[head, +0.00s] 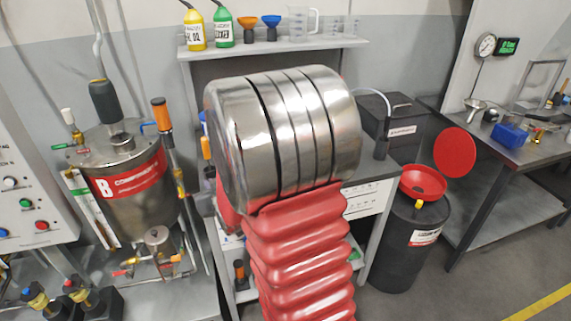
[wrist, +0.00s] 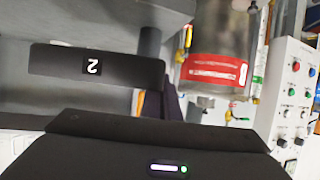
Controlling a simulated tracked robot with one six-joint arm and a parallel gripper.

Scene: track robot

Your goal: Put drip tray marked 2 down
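The drip tray marked 2 (wrist: 60,62) shows in the wrist view as a dark front face with a white 2 on a black label, upside down in this picture. It lies just beyond my gripper (wrist: 158,135), whose dark housing with a white and green light fills the bottom of that view. The fingertips and any contact with the tray are hidden, so I cannot tell whether they hold it. In the head view my own arm covers the middle, and neither the tray nor my gripper can be made out.
In the head view a steel vessel with a red label B (head: 125,180) stands left and also shows in the wrist view (wrist: 215,65). A black drum with a red funnel (head: 405,240) stands right. A steel bench (head: 500,148) is further right. Floor is clear at lower right.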

